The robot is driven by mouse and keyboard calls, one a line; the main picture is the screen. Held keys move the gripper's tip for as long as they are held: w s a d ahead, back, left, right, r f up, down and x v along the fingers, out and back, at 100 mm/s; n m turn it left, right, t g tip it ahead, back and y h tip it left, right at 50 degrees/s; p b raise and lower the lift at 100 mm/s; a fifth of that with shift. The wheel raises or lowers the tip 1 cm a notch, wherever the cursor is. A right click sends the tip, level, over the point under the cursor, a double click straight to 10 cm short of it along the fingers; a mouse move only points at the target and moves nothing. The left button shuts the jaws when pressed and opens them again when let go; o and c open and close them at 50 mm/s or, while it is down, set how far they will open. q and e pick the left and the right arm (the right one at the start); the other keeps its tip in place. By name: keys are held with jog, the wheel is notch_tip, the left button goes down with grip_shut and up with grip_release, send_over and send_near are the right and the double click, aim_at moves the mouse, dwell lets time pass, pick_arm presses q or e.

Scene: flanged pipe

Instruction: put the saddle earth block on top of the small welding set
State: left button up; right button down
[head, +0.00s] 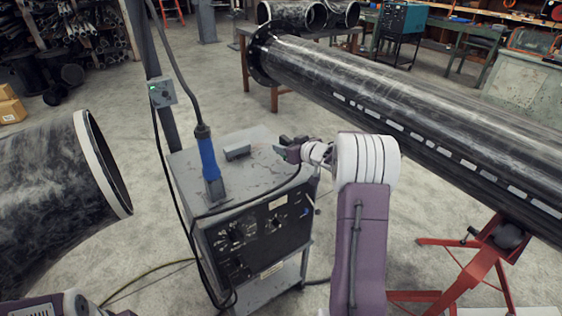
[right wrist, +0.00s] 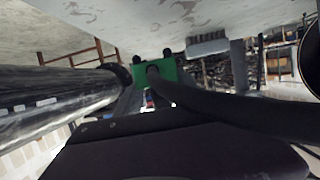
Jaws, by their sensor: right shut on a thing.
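The small welding set (head: 255,225) is a grey cabinet with dials on its front and a worn flat top, in the middle of the head view. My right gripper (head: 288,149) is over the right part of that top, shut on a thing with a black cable. In the right wrist view the held thing is a green block (right wrist: 155,76), seemingly the saddle earth block, with the cable running right. The gap below it cannot be judged. It is mostly hidden in the head view. My left gripper is not in view.
A small grey bar (head: 237,152) lies on the cabinet top, also in the right wrist view (right wrist: 208,46). A blue-handled tool (head: 208,160) with a cable stands at the top's left edge. A long black pipe (head: 420,105) on red stands (head: 490,255) is at right; another pipe (head: 60,200) is left.

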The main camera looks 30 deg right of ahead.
jog(key=shift+w+a+f, duration=0.1)
jog(key=shift+w+a, duration=0.15)
jog(key=shift+w, duration=0.05)
notch_tip(320, 180, down, 4)
jog(key=shift+f+b, duration=0.1)
jog(key=shift+b, duration=0.9)
jog(key=c, duration=0.7)
grip_release()
jog(key=shift+s+f, duration=0.1)
